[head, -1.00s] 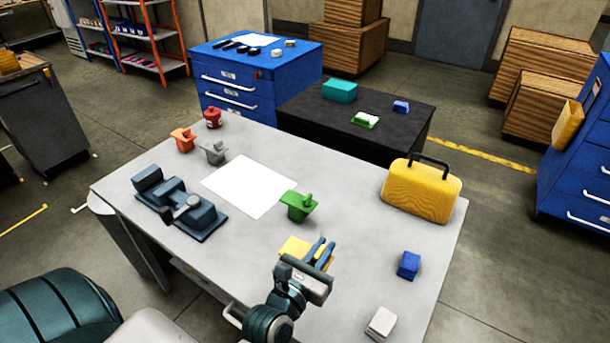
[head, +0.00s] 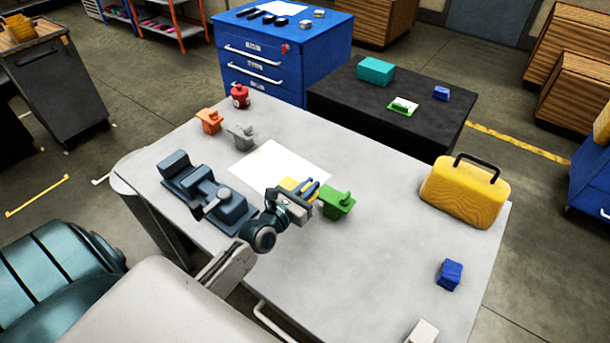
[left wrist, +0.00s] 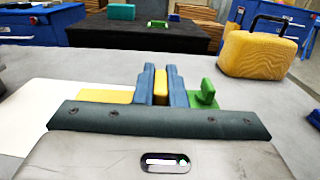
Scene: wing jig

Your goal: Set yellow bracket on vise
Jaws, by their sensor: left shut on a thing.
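The yellow bracket (head: 289,184) is held in my left gripper (head: 308,189), beside the green bracket (head: 339,204) and over the near right part of the white sheet. In the left wrist view, the yellow bracket (left wrist: 161,86) shows between the two blue fingers, with a flat yellow part (left wrist: 106,96) reaching left. I cannot tell its exact height above the table. The dark blue-grey vise (head: 208,192) stands on the table to the left of the gripper, with nothing on it. My right gripper is not in view.
A white sheet (head: 262,163) lies mid-table. Orange (head: 209,121) and grey (head: 241,136) brackets and a red pot (head: 240,97) stand behind the vise. A yellow case (head: 465,195) and blue block (head: 450,274) are at right.

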